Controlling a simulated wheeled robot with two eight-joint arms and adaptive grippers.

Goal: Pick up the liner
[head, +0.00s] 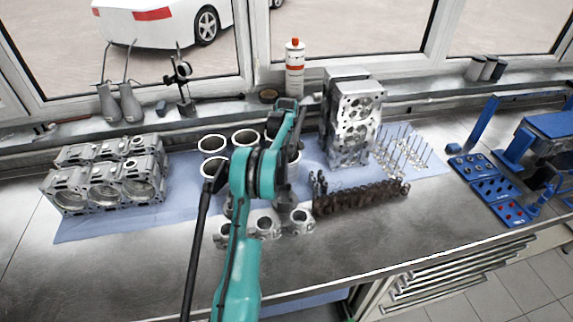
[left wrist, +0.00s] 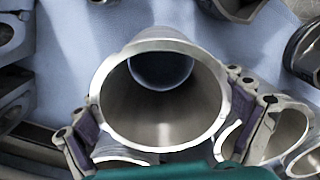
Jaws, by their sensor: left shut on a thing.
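The liner is a grey metal cylinder, open at both ends. In the left wrist view the liner (left wrist: 150,118) stands between the two fingers of my left gripper (left wrist: 166,128). The purple finger pads press on its outer wall from both sides, near the closer rim. I look down its bore and see blue mat through the far end. In the head view my teal left arm covers the gripper and most of the held liner. Other liners (head: 213,145) stand upright on the mat just left of the arm. My right gripper is not in view.
An engine block (head: 108,185) stands on the blue mat (head: 185,203) at left. Pistons (head: 265,224) sit in front of my arm. A cylinder head (head: 352,118), a dark row of parts (head: 360,197) and valves (head: 402,150) lie to the right. The bench front is clear.

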